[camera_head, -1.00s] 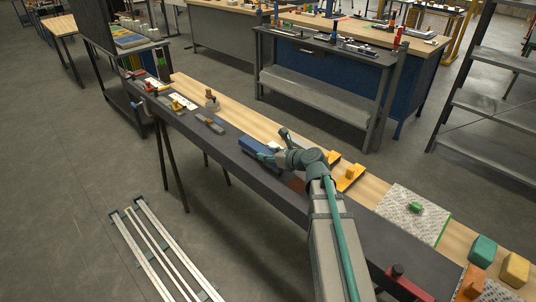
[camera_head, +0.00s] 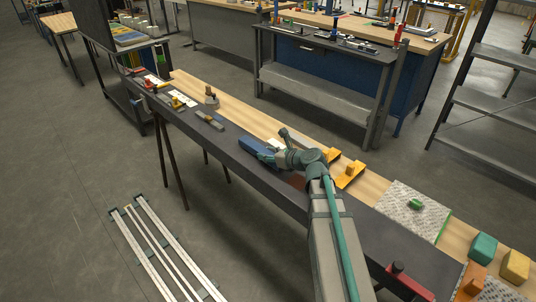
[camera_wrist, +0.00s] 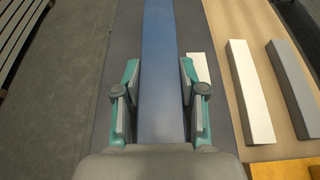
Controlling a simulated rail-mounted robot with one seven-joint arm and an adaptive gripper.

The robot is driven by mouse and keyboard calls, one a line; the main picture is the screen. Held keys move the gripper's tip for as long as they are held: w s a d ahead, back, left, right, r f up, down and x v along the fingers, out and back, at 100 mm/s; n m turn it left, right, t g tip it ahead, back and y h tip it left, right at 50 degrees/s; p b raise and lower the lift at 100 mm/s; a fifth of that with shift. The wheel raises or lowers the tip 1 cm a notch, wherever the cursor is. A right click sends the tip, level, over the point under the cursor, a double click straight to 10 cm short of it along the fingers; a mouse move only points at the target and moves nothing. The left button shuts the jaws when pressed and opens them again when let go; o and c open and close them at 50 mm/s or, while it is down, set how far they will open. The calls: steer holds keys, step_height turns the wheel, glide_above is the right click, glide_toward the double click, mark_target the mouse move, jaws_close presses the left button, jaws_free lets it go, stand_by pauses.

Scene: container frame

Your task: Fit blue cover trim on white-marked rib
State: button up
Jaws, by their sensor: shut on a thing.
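The blue cover trim (camera_head: 255,149) is a long blue piece at the dark front strip of the bench. In the wrist view the trim (camera_wrist: 160,55) runs straight up the middle of the picture. My gripper (camera_wrist: 159,85) is shut on it, with one teal-and-grey finger along each side; it also shows in the head view (camera_head: 273,156). A white patch (camera_wrist: 200,70) shows just right of the trim. I cannot tell whether that patch marks the rib. Whatever lies under the trim is hidden.
A white bar (camera_wrist: 250,95) and a grey bar (camera_wrist: 292,90) lie on the wood to the right. Orange blocks (camera_head: 349,175) and a speckled board (camera_head: 405,212) stand nearer on the bench. A grey block (camera_head: 210,121) lies beyond the trim. White rails (camera_head: 150,250) lie on the floor.

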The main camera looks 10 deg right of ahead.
steer(key=shift+f, duration=0.55)
steer(key=o, duration=1.2)
steer(key=shift+o, duration=0.2)
steer(key=shift+s, duration=0.1)
steer(key=v, duration=1.2)
steer(key=shift+a, duration=0.15)
